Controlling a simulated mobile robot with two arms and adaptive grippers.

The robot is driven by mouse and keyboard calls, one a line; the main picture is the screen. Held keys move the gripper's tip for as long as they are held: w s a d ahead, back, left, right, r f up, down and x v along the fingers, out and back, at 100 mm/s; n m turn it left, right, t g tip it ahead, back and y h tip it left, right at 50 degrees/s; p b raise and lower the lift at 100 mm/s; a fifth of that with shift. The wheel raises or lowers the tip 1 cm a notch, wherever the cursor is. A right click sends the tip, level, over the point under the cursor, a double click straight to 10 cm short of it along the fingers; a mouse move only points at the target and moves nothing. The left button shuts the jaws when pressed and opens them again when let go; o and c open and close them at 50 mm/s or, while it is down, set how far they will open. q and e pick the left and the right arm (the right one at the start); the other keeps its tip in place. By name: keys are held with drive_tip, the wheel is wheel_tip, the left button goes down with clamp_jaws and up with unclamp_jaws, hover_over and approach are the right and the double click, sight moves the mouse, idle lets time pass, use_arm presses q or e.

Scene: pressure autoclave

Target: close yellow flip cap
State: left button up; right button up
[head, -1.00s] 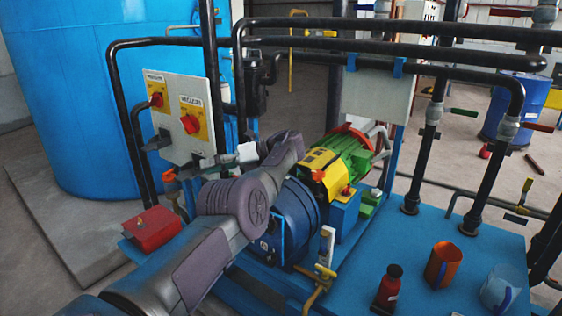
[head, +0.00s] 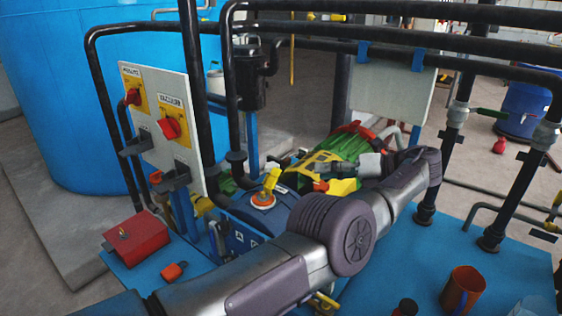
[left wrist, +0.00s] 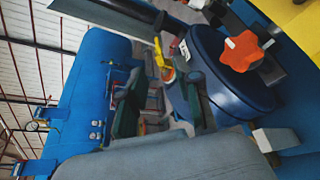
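The yellow flip cap (head: 271,180) stands raised above an orange ring (head: 263,201) on top of a blue round housing (head: 285,192) in the head view. The cap also shows in the left wrist view (left wrist: 158,52), next to its orange ring (left wrist: 168,75). My left gripper (head: 370,164) is to the right of the cap and apart from it, near the yellow and green machine. In the left wrist view its light pads are spread at the right side, so it looks open and empty. My right gripper is not in view.
An orange star knob (left wrist: 246,51) is close to the left gripper. A switch panel (head: 155,130) and black pipes stand left of and behind the cap. A red box (head: 135,238) sits front left, and an orange mug (head: 463,290) front right.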

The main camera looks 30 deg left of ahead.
sight(281, 172)
use_arm(q)
drive_tip(key=p+x, duration=0.6)
drive_tip(key=x, duration=0.6)
drive_tip(key=shift+a+r, duration=0.1)
drive_tip(key=shift+a, duration=0.05)
drive_tip(key=shift+s+a+p, duration=0.15)
drive_tip(key=shift+a+p, duration=0.15)
drive_tip(key=shift+a, duration=0.2)
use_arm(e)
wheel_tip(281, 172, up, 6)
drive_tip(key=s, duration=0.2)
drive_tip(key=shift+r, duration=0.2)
